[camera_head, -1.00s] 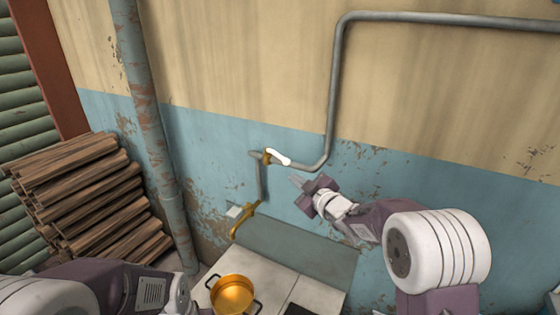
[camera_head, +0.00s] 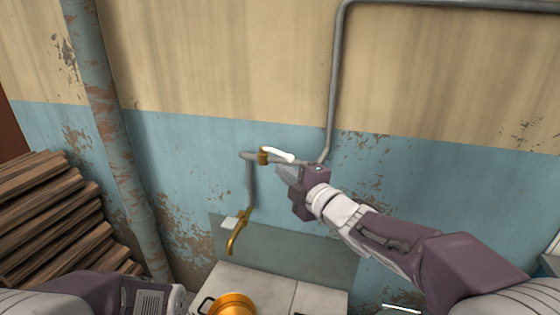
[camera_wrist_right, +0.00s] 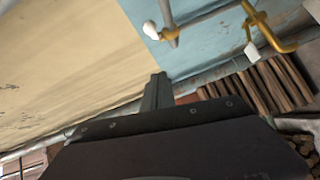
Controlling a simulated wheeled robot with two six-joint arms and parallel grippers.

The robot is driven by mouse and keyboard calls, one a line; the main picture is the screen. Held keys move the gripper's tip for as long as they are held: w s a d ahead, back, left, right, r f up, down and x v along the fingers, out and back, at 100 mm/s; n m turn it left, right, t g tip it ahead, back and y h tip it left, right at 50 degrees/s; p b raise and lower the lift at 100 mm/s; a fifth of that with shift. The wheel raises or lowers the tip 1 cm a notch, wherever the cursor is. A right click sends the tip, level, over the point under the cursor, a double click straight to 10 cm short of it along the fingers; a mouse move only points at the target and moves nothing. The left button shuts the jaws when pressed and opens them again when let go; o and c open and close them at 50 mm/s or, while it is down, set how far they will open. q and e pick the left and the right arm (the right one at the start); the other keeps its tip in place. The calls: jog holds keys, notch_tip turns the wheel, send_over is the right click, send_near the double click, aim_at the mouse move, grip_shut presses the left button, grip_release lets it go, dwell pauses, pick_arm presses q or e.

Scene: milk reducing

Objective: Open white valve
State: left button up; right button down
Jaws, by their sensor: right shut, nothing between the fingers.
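The white valve handle (camera_head: 279,155) sits on a brass valve body (camera_head: 263,157) on the grey wall pipe and points right, roughly along the pipe. My right gripper (camera_head: 284,172) is shut and empty. Its tips are just below and right of the handle in the head view; I cannot tell whether they touch it. In the right wrist view, the shut fingers (camera_wrist_right: 157,92) are apart from the white handle (camera_wrist_right: 151,30), which shows above them. My left arm shows at the lower left, but its gripper is not visible.
A brass faucet (camera_head: 238,235) hangs below the valve, with a small white knob (camera_head: 230,223). A golden pot (camera_head: 233,305) stands on pale tiles (camera_head: 268,283) beneath. Stacked wood (camera_head: 50,215) and a thick vertical pipe (camera_head: 112,120) are at left.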

aim_at(276, 153)
jog(key=w+f+p, duration=0.1)
jog(key=w, duration=0.8)
jog(key=shift+a, duration=0.2)
jog(key=shift+f, duration=0.1)
jog(key=shift+d+p, duration=0.15)
jog(key=shift+p, duration=0.15)
